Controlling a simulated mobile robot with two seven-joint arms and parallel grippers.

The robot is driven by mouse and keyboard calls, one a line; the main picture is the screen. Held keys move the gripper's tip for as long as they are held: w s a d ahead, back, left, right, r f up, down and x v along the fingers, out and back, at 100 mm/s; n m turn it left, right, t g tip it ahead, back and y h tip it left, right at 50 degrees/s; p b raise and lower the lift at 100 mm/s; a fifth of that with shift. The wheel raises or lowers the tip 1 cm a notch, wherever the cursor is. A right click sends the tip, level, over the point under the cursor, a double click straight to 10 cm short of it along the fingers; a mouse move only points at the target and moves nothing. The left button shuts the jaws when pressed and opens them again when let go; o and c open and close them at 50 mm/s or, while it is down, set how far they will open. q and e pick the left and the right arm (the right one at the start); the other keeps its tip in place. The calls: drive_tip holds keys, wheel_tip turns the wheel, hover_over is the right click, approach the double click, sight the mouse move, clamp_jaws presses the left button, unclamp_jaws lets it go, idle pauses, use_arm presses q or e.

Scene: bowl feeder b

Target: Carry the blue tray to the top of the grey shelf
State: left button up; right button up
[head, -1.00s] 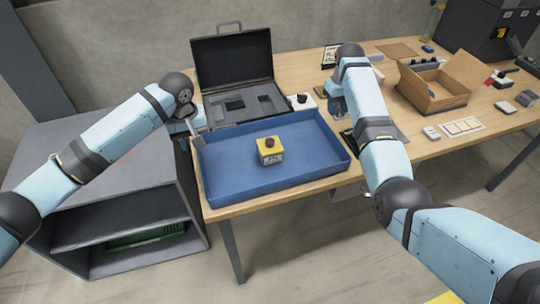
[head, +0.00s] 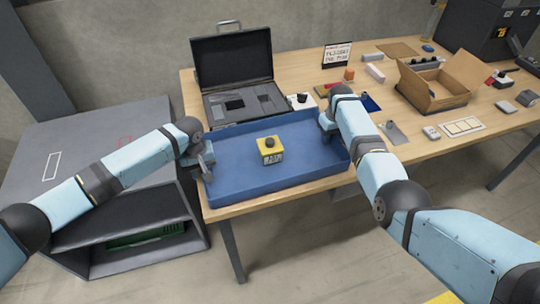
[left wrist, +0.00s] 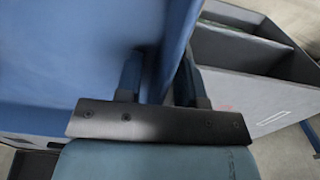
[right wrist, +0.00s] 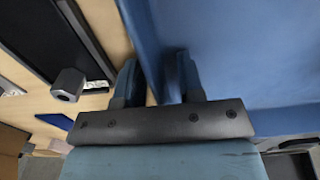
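The blue tray (head: 235,187) rests on the front left of the wooden table, with a yellow block with a black knob (head: 269,150) inside it. The grey shelf (head: 60,135) stands left of the table, its top bare except for a white and a red outline. My left gripper (head: 204,166) is at the tray's left wall; in the left wrist view (left wrist: 160,75) its fingers stand apart on either side of the wall. My right gripper (head: 325,130) is at the right wall; in the right wrist view (right wrist: 156,78) its fingers straddle it, with gaps visible.
An open black case (head: 232,62) stands right behind the tray. A cardboard box (head: 435,88), a small sign (head: 337,55) and several small items lie to the right on the table (head: 455,148). A green thing (head: 145,236) is inside the shelf's lower compartment.

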use_arm(q)
drive_tip(key=shift+c, duration=0.4)
use_arm(e)
drive_tip(key=shift+c, duration=0.4)
use_arm(q)
clamp_jaws()
use_arm(e)
clamp_jaws()
use_arm(q)
drive_tip(key=shift+r, duration=0.1)
